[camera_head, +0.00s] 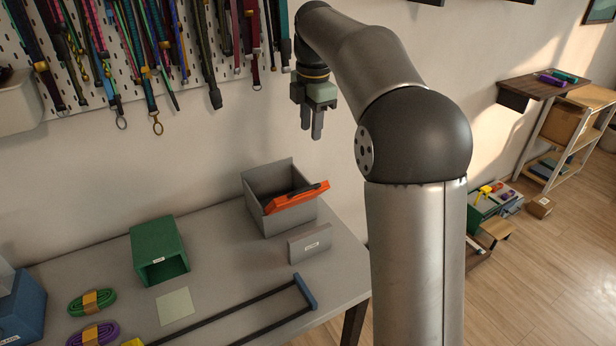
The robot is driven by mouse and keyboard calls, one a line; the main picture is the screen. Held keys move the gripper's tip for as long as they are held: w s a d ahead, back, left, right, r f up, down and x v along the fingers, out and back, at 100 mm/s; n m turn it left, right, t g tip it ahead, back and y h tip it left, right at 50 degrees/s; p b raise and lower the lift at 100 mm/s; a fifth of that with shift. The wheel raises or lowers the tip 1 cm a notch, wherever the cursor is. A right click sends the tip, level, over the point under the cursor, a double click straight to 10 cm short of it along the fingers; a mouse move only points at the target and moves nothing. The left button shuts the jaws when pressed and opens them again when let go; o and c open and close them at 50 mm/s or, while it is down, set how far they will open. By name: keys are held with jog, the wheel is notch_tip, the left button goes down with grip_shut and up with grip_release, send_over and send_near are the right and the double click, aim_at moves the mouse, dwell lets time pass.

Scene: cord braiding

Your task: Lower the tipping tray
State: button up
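An orange tray (294,199) with a dark edge sits tilted at the front opening of a grey box (256,189) on the table; it looks like the tipping tray. Its right end is higher than its left, and part of it is hidden inside the box. My gripper (311,133) hangs in the air above and slightly right of the box, fingers pointing down. The fingers are apart with nothing between them. It touches neither the tray nor the box.
A small grey labelled block (310,243) stands in front of the box. A green open box (158,250), cord bundles (92,302) and a long dark frame (240,316) lie on the table (215,225). Cords hang on the pegboard (205,22) behind.

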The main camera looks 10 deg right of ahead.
aim_at(308, 188)
jog(key=f, duration=0.5)
jog(key=f+p, duration=0.1)
jog(key=f, duration=0.5)
jog(key=w+f, duration=0.1)
jog(key=f, duration=0.4)
jog(key=shift+a+f, duration=0.3)
jog(key=shift+a, duration=0.05)
grip_shut()
